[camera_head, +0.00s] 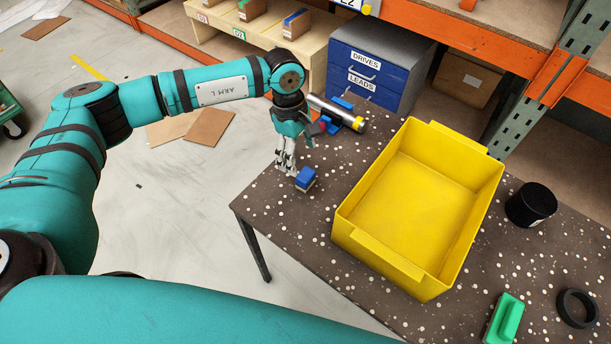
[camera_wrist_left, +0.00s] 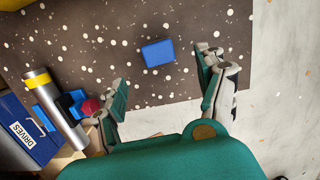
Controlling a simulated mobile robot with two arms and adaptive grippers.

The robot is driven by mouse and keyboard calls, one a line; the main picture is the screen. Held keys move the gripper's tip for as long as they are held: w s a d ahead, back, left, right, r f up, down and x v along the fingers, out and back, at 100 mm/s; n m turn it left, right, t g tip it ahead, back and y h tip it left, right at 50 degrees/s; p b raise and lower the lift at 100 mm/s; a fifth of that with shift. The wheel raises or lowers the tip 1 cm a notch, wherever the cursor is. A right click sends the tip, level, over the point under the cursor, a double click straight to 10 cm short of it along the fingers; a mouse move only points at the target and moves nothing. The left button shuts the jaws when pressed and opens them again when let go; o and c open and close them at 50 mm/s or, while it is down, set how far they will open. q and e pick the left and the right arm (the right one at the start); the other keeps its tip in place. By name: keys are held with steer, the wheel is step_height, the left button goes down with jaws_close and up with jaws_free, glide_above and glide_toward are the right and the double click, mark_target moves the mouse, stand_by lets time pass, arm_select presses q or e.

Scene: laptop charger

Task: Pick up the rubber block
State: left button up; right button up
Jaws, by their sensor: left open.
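A small block (camera_head: 306,179), blue on top with a paler lower part, lies on the dark speckled table near its left edge; I take it to be the rubber block. In the left wrist view the blue block (camera_wrist_left: 157,53) shows just beyond the fingertips, between the lines of the two fingers. My left gripper (camera_head: 287,168) points down just left of the block in the head view. Its fingers (camera_wrist_left: 162,72) are spread with nothing between them. The block appears apart from both fingers. My right gripper is not in view.
An empty yellow bin (camera_head: 345,222) stands right of the block. A silver cylinder with a yellow band (camera_head: 337,112) and a blue-and-red part lie behind it. A black cylinder (camera_head: 531,204), green block (camera_head: 505,318) and black ring (camera_head: 577,308) are farther right. Blue drawers (camera_head: 362,72) stand behind.

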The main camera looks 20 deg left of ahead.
mark_target(306, 174)
arm_select(q)
steer(key=f, duration=0.4)
steer(key=shift+s+d+f, duration=0.1)
steer(key=shift+d+f, duration=0.1)
steer(key=shift+d, duration=0.2)
steer(key=f+p, duration=0.1)
steer(key=f, duration=0.1)
steer(key=f+p, duration=0.1)
steer(key=f, duration=0.1)
steer(key=shift+s+d, duration=0.1)
steer(key=shift+d, duration=0.3)
steer(key=shift+f, duration=0.6)
steer(key=c, duration=1.2)
steer(key=shift+c, duration=0.2)
steer(key=shift+r, duration=0.1)
steer(key=shift+r, duration=0.45)
step_height(306, 174, up, 2)
steer(key=shift+r+b, duration=0.15)
steer(key=shift+b, duration=0.45)
steer(key=s, duration=0.5)
steer(key=s+r+b, duration=0.1)
steer(key=s, duration=0.4)
steer(key=s+d+b, duration=0.1)
steer(key=s, duration=0.5)
steer(key=shift+d+r, duration=0.1)
steer(key=shift+r, duration=0.25)
